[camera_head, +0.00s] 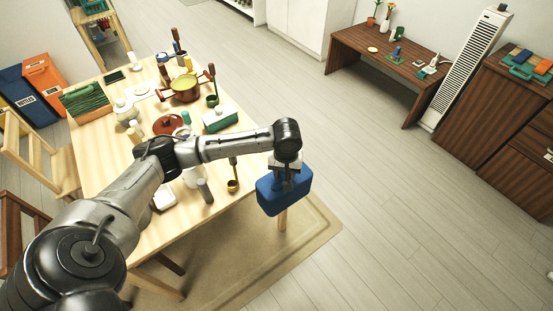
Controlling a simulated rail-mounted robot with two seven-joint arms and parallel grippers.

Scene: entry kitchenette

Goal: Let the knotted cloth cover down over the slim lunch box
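My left arm reaches across the table, and its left gripper (286,184) points down onto a blue, box-shaped cover (284,200) with rounded corners. The gripper appears shut on the top of this cover, though its fingertips are small and partly hidden. The cover hangs at or just past the table's right edge, in front of a table leg. I cannot make out a knot or see inside it. I cannot identify the slim lunch box for certain; a small white box (163,198) lies near the table's front, partly behind my arm. My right gripper is not in view.
The wooden table (188,233) is crowded with a red pot (185,89), a green-and-white box (219,118), a ladle (233,184) and bottles. Chairs (40,150) stand at left. Open floor (400,200) lies to the right, before a dark desk (385,60).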

